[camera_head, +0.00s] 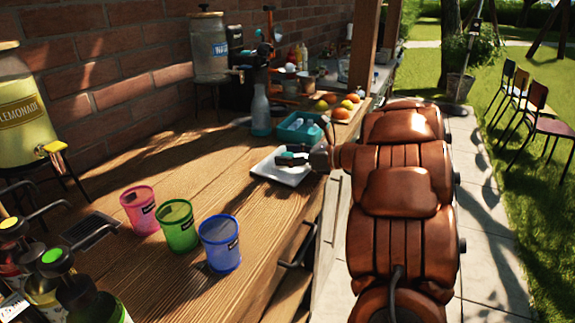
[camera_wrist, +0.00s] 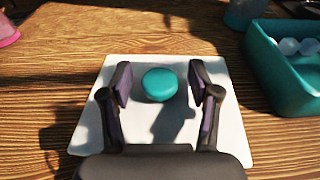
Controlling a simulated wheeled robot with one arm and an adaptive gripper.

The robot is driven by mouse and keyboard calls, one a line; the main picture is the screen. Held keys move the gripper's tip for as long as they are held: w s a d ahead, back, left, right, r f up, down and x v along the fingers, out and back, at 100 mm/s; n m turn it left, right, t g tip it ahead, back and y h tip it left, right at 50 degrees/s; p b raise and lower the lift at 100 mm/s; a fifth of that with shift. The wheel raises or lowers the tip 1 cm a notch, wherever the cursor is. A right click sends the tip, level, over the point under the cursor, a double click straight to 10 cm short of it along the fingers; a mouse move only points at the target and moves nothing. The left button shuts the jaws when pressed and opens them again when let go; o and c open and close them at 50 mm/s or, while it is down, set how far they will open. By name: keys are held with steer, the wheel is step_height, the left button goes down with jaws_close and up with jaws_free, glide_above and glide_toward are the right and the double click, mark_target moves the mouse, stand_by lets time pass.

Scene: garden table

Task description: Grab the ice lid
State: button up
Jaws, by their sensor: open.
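The ice lid is a flat white square with a round teal knob, lying on the wooden table; it shows in the head view (camera_head: 264,169) and the wrist view (camera_wrist: 231,135). The teal knob (camera_wrist: 160,84) stands near the middle of the lid. My gripper (camera_wrist: 160,78) is open and empty over the lid, with one finger on each side of the knob and a gap on both sides. In the head view my gripper (camera_head: 296,157) partly hides the lid. I cannot tell the exact height of the fingertips above it.
A teal box (camera_wrist: 269,78) holding pale ice balls stands right of the lid. A spray bottle (camera_head: 261,112) stands behind. Pink (camera_head: 140,210), green (camera_head: 177,225) and blue (camera_head: 220,243) cups stand nearer on the table. Fruit (camera_head: 340,108) lies farther back.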

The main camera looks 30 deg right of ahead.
steer(key=shift+w, duration=0.1)
steer(key=shift+c, duration=0.4)
jaws_close()
